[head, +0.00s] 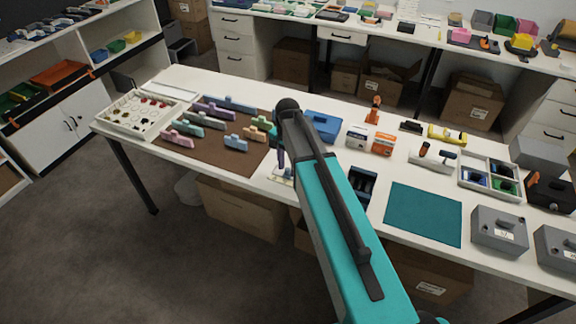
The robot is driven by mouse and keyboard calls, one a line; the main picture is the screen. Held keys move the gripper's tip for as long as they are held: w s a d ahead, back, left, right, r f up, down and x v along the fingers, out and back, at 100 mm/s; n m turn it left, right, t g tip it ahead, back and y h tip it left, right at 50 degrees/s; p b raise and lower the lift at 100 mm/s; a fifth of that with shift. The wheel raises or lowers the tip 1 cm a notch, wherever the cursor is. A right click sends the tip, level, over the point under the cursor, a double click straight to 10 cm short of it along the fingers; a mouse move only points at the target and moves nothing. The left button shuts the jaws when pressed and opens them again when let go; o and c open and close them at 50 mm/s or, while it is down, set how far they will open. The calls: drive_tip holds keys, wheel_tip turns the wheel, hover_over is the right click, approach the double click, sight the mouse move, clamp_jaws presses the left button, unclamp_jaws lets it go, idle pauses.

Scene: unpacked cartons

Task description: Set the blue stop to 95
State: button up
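My teal arm reaches across the table, and its dark end part (281,158) points down beside the brown mat. My gripper's fingers are too small and partly hidden, so I cannot tell whether they are open or shut. Just below that part lies a small pale piece (281,174) with darker marks, partly covered by my arm. I cannot make out a scale or the number 95. Several coloured pieces stand on the brown mat (222,161), among them a light blue one (236,143) at the front and a blue one (236,104) at the back. I cannot tell which thing is the blue stop.
A white compartment tray (108,121) stands at the left end. A blue box (322,125), small cartons (357,139), a teal mat (424,214), a divided tray (463,184) and grey boxes (499,230) fill the right side. Clear tabletop shows around the teal mat.

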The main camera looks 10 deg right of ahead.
clamp_jaws()
drive_tip(key=shift+s, duration=0.2)
